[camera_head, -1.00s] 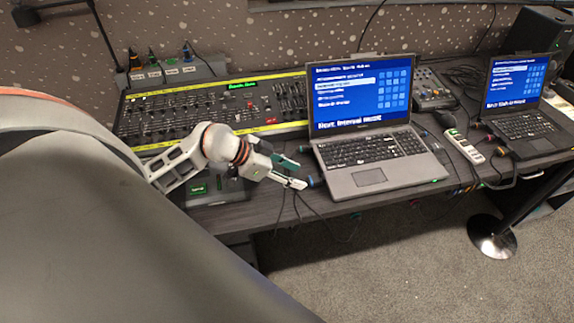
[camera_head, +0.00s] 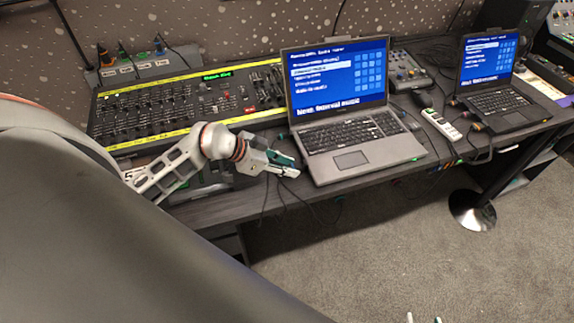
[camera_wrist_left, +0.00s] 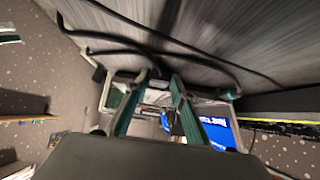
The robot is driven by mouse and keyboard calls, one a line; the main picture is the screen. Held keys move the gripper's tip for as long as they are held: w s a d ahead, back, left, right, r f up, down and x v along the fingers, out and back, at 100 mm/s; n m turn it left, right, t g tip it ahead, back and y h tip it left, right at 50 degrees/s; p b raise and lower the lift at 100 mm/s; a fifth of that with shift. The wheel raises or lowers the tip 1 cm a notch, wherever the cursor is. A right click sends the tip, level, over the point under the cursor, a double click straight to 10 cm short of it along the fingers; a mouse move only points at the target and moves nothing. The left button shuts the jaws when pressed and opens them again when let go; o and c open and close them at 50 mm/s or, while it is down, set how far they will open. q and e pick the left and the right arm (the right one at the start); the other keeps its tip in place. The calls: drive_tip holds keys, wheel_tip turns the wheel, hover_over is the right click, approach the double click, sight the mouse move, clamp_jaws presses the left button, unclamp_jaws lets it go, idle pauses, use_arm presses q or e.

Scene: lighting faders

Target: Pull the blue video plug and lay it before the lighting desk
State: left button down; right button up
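My left gripper (camera_head: 291,167) is at the left side of the large laptop, above the desk's front edge. In the left wrist view its two green fingers (camera_wrist_left: 163,82) stand apart, with a small blue piece (camera_wrist_left: 164,122) showing between them, possibly the blue video plug. The fingertips hide the plug's place in the head view, so a grasp cannot be confirmed. The lighting desk (camera_head: 165,110), with rows of faders and yellow edges, lies left of the laptop. Two pale fingertips of my right gripper (camera_head: 423,318) show apart at the bottom edge.
The large laptop (camera_head: 350,161) stands open on the desk, with a smaller laptop (camera_head: 505,110) at right. Dark cables (camera_head: 283,196) hang below my left gripper. A power strip (camera_head: 441,124) lies between the laptops. Bare desk (camera_head: 225,207) shows along the front edge.

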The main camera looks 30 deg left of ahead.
sight(273, 177)
idle(0.3)
use_arm(q)
drive_tip(key=shift+s+a+p, duration=0.5)
drive_tip(key=shift+s+p, duration=0.1)
drive_tip(key=shift+s+a+p, duration=0.95)
drive_tip(key=shift+s+a, duration=0.05)
drive_tip(key=shift+s, duration=0.15)
